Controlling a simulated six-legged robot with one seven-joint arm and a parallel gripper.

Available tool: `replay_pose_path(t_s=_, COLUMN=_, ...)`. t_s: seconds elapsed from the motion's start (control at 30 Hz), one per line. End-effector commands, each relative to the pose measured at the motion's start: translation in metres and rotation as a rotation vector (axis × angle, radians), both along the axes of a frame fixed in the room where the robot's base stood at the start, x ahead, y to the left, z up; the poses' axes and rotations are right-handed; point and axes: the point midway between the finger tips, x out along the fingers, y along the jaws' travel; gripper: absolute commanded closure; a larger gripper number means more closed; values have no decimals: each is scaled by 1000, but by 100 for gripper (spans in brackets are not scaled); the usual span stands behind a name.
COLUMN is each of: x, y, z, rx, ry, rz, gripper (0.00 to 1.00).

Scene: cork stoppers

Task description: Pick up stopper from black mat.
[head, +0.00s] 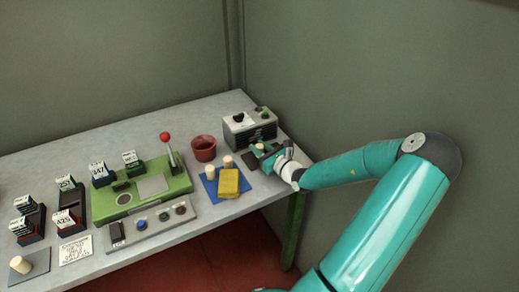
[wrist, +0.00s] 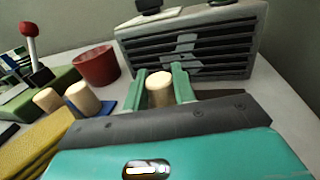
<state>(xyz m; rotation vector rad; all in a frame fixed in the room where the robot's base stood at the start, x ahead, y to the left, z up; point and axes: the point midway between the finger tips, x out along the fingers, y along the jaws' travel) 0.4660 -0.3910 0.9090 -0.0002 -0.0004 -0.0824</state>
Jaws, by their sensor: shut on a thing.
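A cork stopper (wrist: 160,90) stands upright between the two green fingers of my gripper (wrist: 162,88) in the wrist view. My gripper is shut on it. In the head view my gripper (head: 261,150) is at the right end of the table, and the pale stopper top shows between its fingers. The black mat (head: 248,162) shows beside and under my gripper, mostly covered by it. A dark strip of the mat also shows to the right of the fingers in the wrist view. I cannot tell whether the stopper's base touches the mat.
A grey vented box (head: 238,130) stands close behind my gripper. A red pot (head: 203,148) is to its left. Two more stoppers (head: 210,171) and a yellow block (head: 229,184) are on a blue mat (head: 208,187). A green lever machine (head: 130,195) stands further left.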

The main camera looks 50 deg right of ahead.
Motion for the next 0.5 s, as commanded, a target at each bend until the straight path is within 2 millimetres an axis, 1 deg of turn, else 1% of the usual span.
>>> replay_pose_path(t_s=0.13, x=0, y=0, z=10, rx=-4, ry=0, rz=0, gripper=94)
replay_pose_path(t_s=0.27, x=0, y=0, z=27, rx=-6, ry=0, rz=1, gripper=94)
replay_pose_path(t_s=0.37, x=-5, y=9, z=41, rx=-4, ry=2, rz=1, gripper=94)
replay_pose_path(t_s=0.5, x=-14, y=26, z=64, rx=-6, ry=2, rz=1, gripper=94)
